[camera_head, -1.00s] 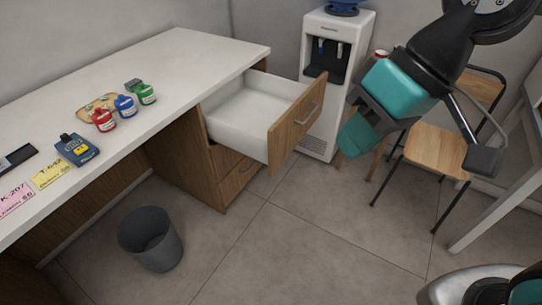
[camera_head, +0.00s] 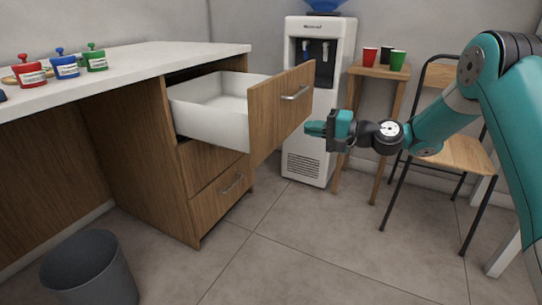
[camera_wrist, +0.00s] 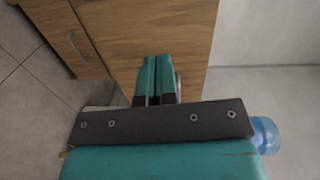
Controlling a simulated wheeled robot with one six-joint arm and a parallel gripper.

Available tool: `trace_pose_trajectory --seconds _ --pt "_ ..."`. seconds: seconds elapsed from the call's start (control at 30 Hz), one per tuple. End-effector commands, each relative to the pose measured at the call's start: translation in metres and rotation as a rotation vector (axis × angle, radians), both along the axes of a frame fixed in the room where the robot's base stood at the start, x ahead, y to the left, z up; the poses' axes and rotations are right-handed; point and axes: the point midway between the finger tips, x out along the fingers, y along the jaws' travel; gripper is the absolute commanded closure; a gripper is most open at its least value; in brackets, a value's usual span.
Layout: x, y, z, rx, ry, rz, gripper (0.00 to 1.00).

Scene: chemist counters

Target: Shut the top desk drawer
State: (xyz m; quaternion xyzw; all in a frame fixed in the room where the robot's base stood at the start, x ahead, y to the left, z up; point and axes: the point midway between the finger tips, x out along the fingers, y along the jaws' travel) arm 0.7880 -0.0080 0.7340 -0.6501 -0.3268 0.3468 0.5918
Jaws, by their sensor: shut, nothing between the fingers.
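The top desk drawer (camera_head: 282,110) is pulled out from the white-topped desk (camera_head: 130,62). It has a wooden front, a metal handle (camera_head: 296,93) and a white inside that looks empty. My gripper (camera_head: 308,128) is shut and empty, at the right of the drawer front, at about its mid height and below the handle. In the wrist view the shut teal fingers (camera_wrist: 158,78) point at a wooden panel (camera_wrist: 150,30); I cannot tell whether they touch it. Two lower drawers (camera_head: 222,190) are shut.
A water cooler (camera_head: 312,95) stands behind the drawer. A small wooden stand with cups (camera_head: 380,72) and a chair (camera_head: 455,150) are on the right. A grey bin (camera_head: 90,272) stands at the front left. The floor before the drawers is clear.

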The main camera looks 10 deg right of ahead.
Motion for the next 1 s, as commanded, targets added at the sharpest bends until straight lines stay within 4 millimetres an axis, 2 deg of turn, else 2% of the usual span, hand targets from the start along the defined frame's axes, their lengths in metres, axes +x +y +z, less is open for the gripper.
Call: trace_pose_trajectory --seconds 0.03,0.17,0.27,0.37,0.8,1.0 --pt "0.005 -0.009 -0.022 0.032 0.006 -0.021 1.00" --pt "0.012 -0.018 -0.033 0.079 0.010 -0.047 1.00" --pt "0.016 -0.015 -0.033 0.090 0.012 -0.051 1.00" --pt "0.023 -0.005 -0.033 0.089 0.010 -0.049 1.00" --pt "0.075 0.069 -0.034 0.087 0.009 -0.048 1.00" --pt "0.090 0.088 -0.034 0.086 0.012 -0.050 1.00"
